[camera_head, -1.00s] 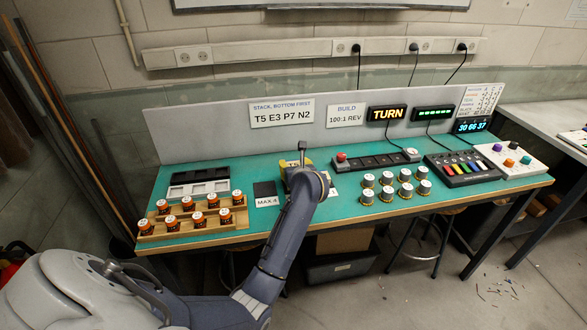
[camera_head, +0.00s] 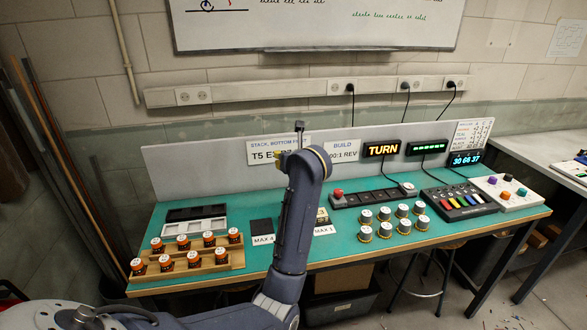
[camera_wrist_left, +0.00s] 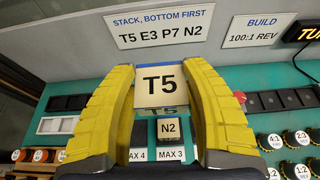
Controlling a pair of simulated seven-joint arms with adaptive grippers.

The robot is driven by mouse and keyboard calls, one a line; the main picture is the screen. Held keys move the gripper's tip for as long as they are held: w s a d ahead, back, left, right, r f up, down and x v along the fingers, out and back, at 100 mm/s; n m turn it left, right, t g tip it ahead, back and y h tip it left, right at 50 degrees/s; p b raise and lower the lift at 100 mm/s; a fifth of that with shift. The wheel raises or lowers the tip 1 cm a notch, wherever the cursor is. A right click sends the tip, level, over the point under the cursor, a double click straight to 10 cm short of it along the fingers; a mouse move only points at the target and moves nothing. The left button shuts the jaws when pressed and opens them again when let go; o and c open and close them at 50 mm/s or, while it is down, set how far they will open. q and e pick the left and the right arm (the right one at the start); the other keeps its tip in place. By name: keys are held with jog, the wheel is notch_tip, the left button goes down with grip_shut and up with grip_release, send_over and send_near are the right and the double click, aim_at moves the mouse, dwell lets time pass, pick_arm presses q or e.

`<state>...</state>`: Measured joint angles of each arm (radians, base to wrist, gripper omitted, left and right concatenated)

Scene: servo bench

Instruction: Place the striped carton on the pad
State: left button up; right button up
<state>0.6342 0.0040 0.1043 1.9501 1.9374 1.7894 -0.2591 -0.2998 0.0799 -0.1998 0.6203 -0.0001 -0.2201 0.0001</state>
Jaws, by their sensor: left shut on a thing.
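My left gripper (camera_wrist_left: 160,75) is shut on a cream block marked T5 (camera_wrist_left: 160,88), with a blue edge on top. Its yellow fingers sit on both sides of the block, above the bench. In the head view the yellow part of the left gripper (camera_head: 307,153) shows before the panel; my arm hides its fingertips and the block. A dark pad (camera_head: 262,226) lies left of my arm, behind a MAX 4 label. A cream block marked N2 (camera_wrist_left: 168,128) is beyond the T5 block, behind a MAX 3 label. I see no clearly striped carton. My right gripper is not in view.
A grey panel (camera_head: 215,170) stands along the back.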

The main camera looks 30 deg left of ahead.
pick_arm(q)
jog(key=shift+r, duration=0.5)
jog(key=s+d+r+m+t+h, duration=0.1)
jog(key=s+d+m+t+h, duration=0.25)
jog(key=d, duration=0.75)
jog(key=s+d+r+m+h, duration=0.15)
jog(key=d+m+h, duration=0.4)
jog(key=d, duration=0.55)
jog(key=w+a+f+n+g+y, duration=0.1)
jog(key=a+n+y, duration=0.1)
jog(key=a, duration=0.5)
jog(key=w+a+n+g+y, duration=0.1)
jog(key=w+a+n+y, duration=0.1)
jog(key=a, duration=0.5)
jog(key=w+a+f+n+g+y, duration=0.1)
jog(key=w+a+n+y, duration=0.1)
jog(key=a+n+y, duration=0.2)
jog(key=shift+w+a+f, duration=0.1)
jog(key=shift+a+f, duration=0.05)
jog(key=shift+a, duration=0.6)
jog(key=shift+a+f, duration=0.15)
jog(key=shift+a, duration=0.6)
jog(key=shift+a+r+n+g+y, duration=0.2)
jog(key=shift+a+n+g+y, duration=0.05)
jog(key=shift+a+n+y, duration=0.3)
notch_tip(320, 180, down, 20)
jog(key=shift+r, duration=0.15)
